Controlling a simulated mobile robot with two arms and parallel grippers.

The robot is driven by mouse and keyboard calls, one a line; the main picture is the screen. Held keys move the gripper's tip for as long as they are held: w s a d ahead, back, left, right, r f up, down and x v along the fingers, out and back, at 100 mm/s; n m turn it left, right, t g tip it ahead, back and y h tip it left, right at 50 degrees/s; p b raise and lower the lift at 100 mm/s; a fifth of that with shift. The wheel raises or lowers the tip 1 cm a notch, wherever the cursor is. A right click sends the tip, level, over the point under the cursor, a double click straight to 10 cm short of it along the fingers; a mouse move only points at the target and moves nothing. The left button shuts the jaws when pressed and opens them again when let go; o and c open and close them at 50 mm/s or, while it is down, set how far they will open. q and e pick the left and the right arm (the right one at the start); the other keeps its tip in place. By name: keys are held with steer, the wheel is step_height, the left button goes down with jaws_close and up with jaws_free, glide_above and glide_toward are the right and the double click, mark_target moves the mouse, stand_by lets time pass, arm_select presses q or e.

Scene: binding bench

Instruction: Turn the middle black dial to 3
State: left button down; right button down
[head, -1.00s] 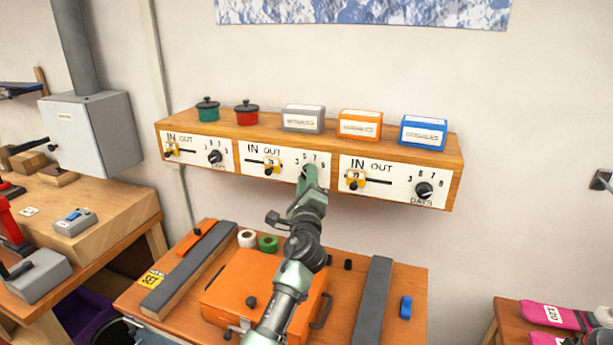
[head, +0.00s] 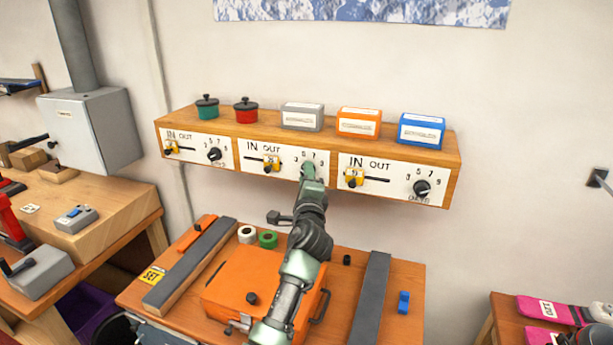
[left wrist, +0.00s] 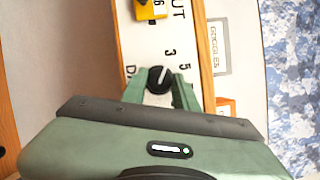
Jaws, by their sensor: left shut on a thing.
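The middle panel (head: 254,163) on the wooden shelf box has a yellow slider (head: 271,164) under IN/OUT and a dial at its right end. My left gripper (head: 308,168) is at that dial and hides it in the head view. In the left wrist view the black middle dial (left wrist: 158,79) sits between the two green fingers of my left gripper (left wrist: 158,88), which is shut on it. The dial's white mark appears to point toward the space between 3 and 5. The 7 and 9 are hidden in the wrist view. My right gripper is not in view.
Similar panels flank it, with a left dial (head: 214,155) and a right dial (head: 422,188). Pots and boxes, including an orange box (head: 359,121), stand on the shelf (head: 262,127). Below, a bench holds an orange case (head: 235,279) and grey bars (head: 373,300).

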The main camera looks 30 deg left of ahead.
arm_select(q)
steer(key=shift+f, duration=0.1)
steer(key=c, duration=1.1)
jaws_free()
steer(key=shift+b+v, duration=1.2)
steer(key=shift+v, duration=2.7)
